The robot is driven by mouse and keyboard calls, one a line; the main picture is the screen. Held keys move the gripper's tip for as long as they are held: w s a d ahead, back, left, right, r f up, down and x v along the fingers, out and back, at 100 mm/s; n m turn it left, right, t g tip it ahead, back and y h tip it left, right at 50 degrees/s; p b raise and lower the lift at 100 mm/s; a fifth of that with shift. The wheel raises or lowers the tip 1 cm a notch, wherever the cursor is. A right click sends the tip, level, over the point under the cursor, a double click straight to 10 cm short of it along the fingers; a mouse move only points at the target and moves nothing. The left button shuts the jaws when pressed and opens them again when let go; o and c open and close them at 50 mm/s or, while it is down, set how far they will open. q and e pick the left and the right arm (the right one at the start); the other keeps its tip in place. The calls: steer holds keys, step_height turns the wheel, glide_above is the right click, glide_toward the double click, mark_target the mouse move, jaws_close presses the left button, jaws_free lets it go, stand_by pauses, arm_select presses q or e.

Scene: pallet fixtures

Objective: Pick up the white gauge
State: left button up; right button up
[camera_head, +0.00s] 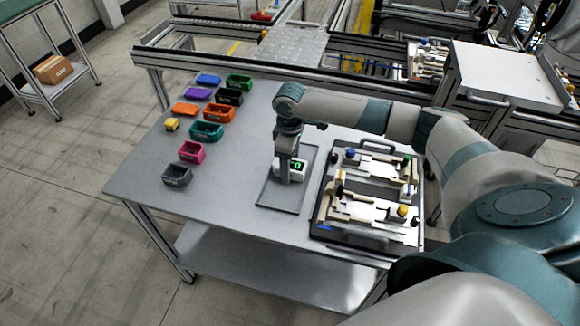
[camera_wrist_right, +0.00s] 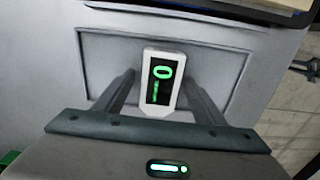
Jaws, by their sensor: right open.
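The white gauge (camera_head: 291,168) sits on a flat grey tray (camera_head: 277,204) on the table. It is a small white block with a dark face and a green digit. My right gripper (camera_head: 287,178) points down at it from above, partly covering it. In the right wrist view the gauge (camera_wrist_right: 162,80) lies between the two open fingers of my right gripper (camera_wrist_right: 162,88), with a gap showing on each side. I cannot tell the exact height of the fingertips over the tray. My left gripper is not in view.
A black-framed pallet fixture (camera_head: 318,229) with several parts stands right of the tray on the grey table (camera_head: 240,215). Several coloured bins, including a teal one (camera_head: 206,132) and a pink one (camera_head: 191,153), stand at the left. The table between bins and tray is clear.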

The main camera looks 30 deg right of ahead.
mark_target(291, 165)
steer(key=c, duration=1.3)
steer(key=shift+o, duration=0.2)
steer(key=shift+r, duration=0.1)
steer(key=shift+r+b, duration=0.3)
steer(key=shift+r, duration=0.1)
step_height(291, 165, up, 3)
steer(key=shift+s+r+b, duration=0.1)
steer(key=shift+s+b, duration=0.05)
steer(key=shift+b, duration=0.6)
steer(key=s+r+b, duration=0.2)
steer(key=s+r, duration=0.5)
steer(key=s, duration=0.4)
steer(key=shift+s+d+b, duration=0.15)
steer(key=shift+d+b, duration=0.25)
steer(key=shift+d, duration=0.05)
